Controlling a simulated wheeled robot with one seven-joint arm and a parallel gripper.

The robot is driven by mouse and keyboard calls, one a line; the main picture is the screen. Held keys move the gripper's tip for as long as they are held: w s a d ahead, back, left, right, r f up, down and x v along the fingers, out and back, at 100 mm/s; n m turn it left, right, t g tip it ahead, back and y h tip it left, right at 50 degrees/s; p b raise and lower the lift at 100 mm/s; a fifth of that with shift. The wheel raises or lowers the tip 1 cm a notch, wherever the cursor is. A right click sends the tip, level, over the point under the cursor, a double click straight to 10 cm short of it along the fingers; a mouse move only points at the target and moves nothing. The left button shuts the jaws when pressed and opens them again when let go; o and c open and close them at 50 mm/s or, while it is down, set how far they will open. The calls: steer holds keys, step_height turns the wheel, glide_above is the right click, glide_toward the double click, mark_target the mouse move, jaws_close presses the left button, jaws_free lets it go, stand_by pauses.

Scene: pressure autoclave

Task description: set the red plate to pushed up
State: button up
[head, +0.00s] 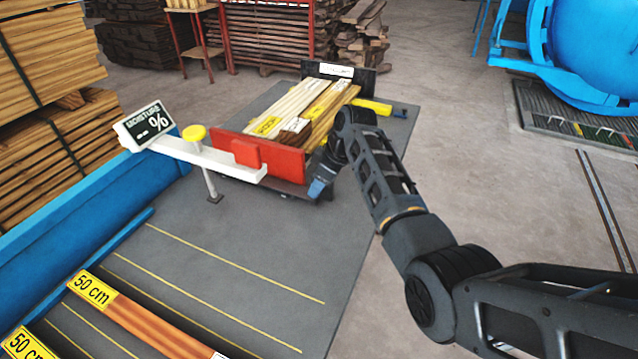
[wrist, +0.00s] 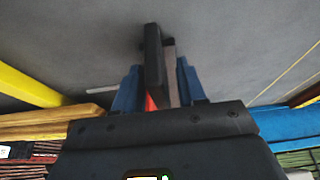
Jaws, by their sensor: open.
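The red plate (head: 283,160) stands upright across the near end of a stack of boards in the head view. My gripper (head: 318,188) is low beside the plate's right end, its blue fingers pointing down. In the wrist view my gripper (wrist: 160,82) is open, with one blue finger on each side of a dark upright bar (wrist: 153,60) and a paler strip. A small red part (wrist: 150,103) shows between the fingers, probably the red plate's edge. I cannot tell whether the fingers touch anything. Most of the plate is hidden in the wrist view.
Boards (head: 300,105) lie behind the plate, up to a dark end stop (head: 338,74). The grey mat (head: 210,250) in front has free room.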

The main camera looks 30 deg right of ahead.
steer(key=shift+f, duration=0.2)
jaws_close()
stand_by(0.3)
